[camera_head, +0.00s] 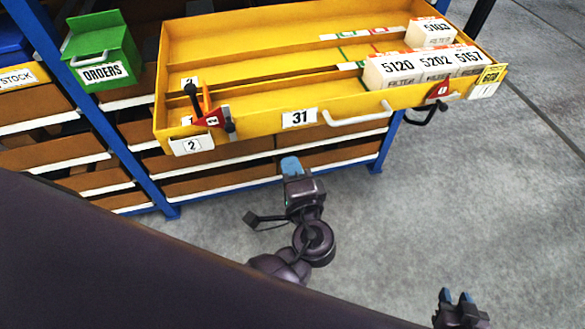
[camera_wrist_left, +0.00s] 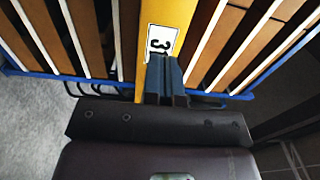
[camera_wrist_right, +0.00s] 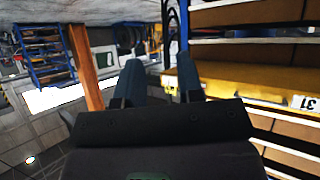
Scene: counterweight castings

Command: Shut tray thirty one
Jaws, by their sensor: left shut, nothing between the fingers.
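Tray thirty one is a long yellow tray (camera_head: 255,122) with a "31" label (camera_head: 299,118) and a white handle (camera_head: 358,116) on its front. It stands pulled out from the blue rack. My left gripper (camera_head: 291,163) is shut and empty, just below the front near the label. In the left wrist view, its fingers (camera_wrist_left: 166,78) point at the yellow front (camera_wrist_left: 172,20) and cover part of the label; I cannot tell if they touch. My right gripper (camera_head: 457,297) is open and empty, low at the bottom right. Its fingers (camera_wrist_right: 158,84) stand apart in the right wrist view.
White filter boxes (camera_head: 404,68) stand in the tray's right end. A black clamp with a red tag (camera_head: 212,117) sits at its left front, another red tag (camera_head: 438,91) at its right. A green ORDERS box (camera_head: 102,52) hangs left. Grey floor (camera_head: 470,190) is clear.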

